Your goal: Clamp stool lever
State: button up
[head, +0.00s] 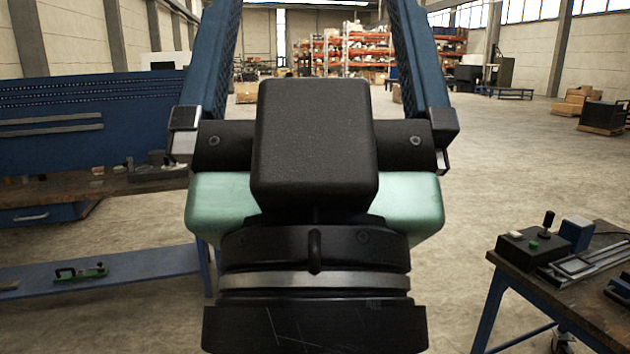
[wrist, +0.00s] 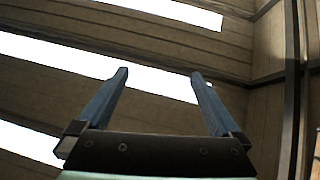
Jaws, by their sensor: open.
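My gripper (head: 313,20) fills the middle of the head view. Its two blue fingers are spread wide apart, with nothing between them, and their tips run out of the top edge. In the wrist view my gripper (wrist: 160,74) is open and empty, with both fingertips in sight against the ceiling. A small green tool with a black handle (head: 80,271), perhaps the clamp, sits on a low blue surface (head: 140,266) at the lower left, well apart from my gripper. It is too small to make out its lever. I cannot tell whether the surface is a stool.
A workbench (head: 125,184) with a blue back panel (head: 95,105) stands at the left. A table (head: 605,318) at the lower right carries a black control box with a joystick (head: 533,250). Open concrete floor (head: 500,140) lies beyond, with shelving (head: 350,50) far back.

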notch_tip(320, 180, up, 4)
jog(key=shift+f+p, duration=0.25)
jog(key=shift+p, duration=0.7)
